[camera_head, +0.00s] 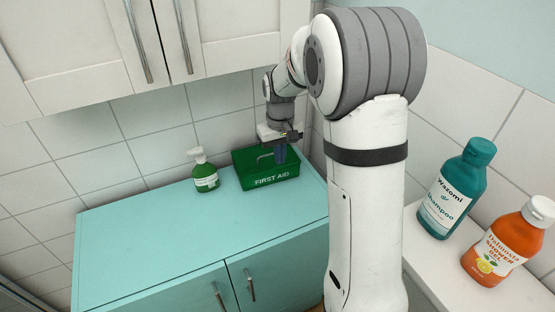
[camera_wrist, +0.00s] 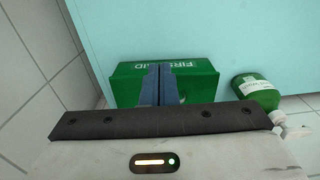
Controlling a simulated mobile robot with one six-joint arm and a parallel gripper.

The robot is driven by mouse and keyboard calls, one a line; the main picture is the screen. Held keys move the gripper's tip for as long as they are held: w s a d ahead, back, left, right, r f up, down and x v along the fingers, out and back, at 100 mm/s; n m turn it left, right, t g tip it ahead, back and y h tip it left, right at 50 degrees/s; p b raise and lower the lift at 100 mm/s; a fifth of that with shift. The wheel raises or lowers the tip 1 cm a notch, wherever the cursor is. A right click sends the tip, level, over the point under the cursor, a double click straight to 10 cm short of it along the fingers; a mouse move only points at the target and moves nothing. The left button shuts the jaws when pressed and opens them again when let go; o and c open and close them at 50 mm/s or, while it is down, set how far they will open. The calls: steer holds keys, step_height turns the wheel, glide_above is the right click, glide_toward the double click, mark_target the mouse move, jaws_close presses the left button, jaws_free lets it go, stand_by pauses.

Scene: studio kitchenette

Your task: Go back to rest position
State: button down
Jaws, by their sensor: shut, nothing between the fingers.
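My gripper (camera_head: 281,155) is at the end of my arm, over the back right part of the teal counter. In the wrist view my gripper (camera_wrist: 158,72) shows its two blue-grey fingers together with nothing between them. The fingers are over a green first aid box (camera_head: 272,181), partly in front of it and its lettering. The box also shows in the wrist view (camera_wrist: 205,80). I cannot tell whether the fingertips touch it. The fingers and lower gripper partly cover the back of the box in the head view.
A green pump bottle (camera_head: 206,178) stands left of the box. White wall cabinets (camera_head: 95,60) hang above. A teal shampoo bottle (camera_head: 455,190) and an orange shower gel bottle (camera_head: 505,245) stand on a white ledge (camera_head: 432,262) at right. The counter's left part (camera_head: 150,235) is clear.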

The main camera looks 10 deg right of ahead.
steer(key=s+r+m+t, duration=0.1)
steer(key=s+r, duration=0.3)
steer(key=s, duration=0.8)
steer(key=s+r+m+t, duration=0.1)
steer(key=s+r, duration=0.3)
steer(key=s, duration=0.9)
steer(key=shift+d+r+t, duration=0.3)
steer(key=shift+r+t, duration=0.05)
steer(key=shift+t, duration=0.15)
